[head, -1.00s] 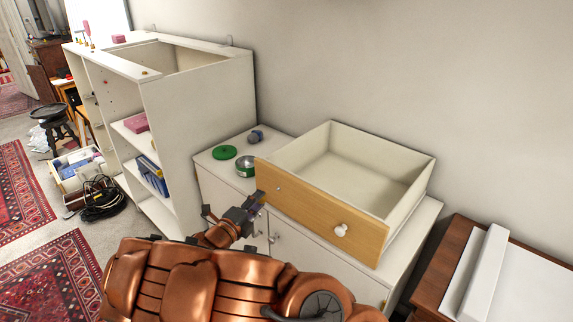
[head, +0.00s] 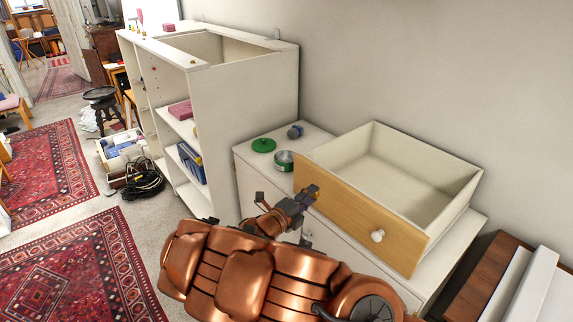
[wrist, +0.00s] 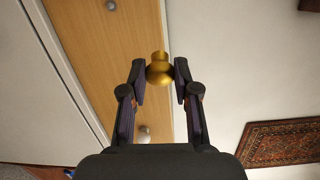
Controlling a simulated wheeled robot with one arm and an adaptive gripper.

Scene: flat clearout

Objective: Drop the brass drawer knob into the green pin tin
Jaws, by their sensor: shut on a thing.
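The brass drawer knob (wrist: 159,70) is held between the two fingertips of my gripper (wrist: 160,80) in the wrist view. In the head view my gripper (head: 309,193) is in front of the left end of the wooden drawer front, and the knob is hard to make out. The green pin tin (head: 284,167) stands open on the white cabinet top, just left of the drawer. My gripper is below and to the right of it in the picture, apart from it. The green lid (head: 263,145) lies beside the tin.
A pulled-out drawer (head: 370,222) with a wooden front and a pale knob (head: 377,236) sits on the cabinet, close to my gripper. A small dark blue object (head: 295,131) stands behind the tin. A tall white shelf unit (head: 245,130) rises to the left.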

